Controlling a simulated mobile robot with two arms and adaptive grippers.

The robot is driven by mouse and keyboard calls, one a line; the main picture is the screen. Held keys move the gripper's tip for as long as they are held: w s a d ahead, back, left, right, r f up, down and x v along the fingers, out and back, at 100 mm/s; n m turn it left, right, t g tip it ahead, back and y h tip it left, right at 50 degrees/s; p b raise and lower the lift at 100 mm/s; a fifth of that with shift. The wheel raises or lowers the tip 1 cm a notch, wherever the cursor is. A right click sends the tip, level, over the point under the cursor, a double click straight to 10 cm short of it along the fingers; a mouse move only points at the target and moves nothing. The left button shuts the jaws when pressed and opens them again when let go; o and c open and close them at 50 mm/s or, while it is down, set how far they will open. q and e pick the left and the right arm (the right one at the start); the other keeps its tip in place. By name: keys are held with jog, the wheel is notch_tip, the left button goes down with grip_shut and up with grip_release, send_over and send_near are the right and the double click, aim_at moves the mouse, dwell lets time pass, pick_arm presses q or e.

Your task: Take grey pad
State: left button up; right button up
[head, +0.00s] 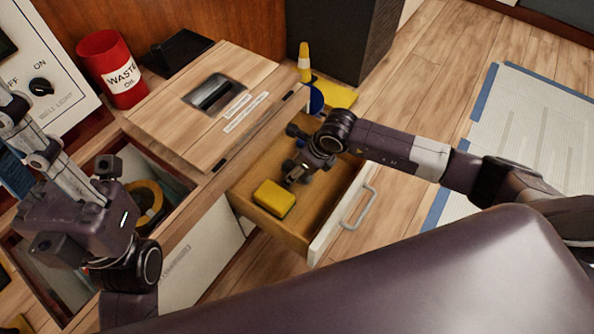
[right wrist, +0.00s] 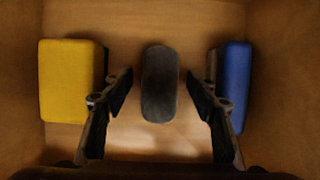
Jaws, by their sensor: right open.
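The grey pad (right wrist: 159,84) is dark and rounded, and stands in the middle of the drawer floor in the right wrist view. My right gripper (right wrist: 160,88) is open, with one finger on each side of the pad and a gap to both. In the head view my right gripper (head: 292,178) reaches down into the open drawer (head: 328,206), and the grey pad cannot be made out there. My left gripper (head: 78,215) is over the open well at the left; its finger state is unclear.
A yellow pad (right wrist: 70,80) lies close left of my right gripper's fingers, and a blue pad (right wrist: 235,87) close right. The drawer walls enclose them. A wooden lid (head: 205,105), a red waste can (head: 112,68) and a black tray (head: 178,52) are on the counter.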

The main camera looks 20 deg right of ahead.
jog(key=shift+f, duration=0.1)
jog(key=c, duration=1.2)
jog(key=shift+c, duration=0.2)
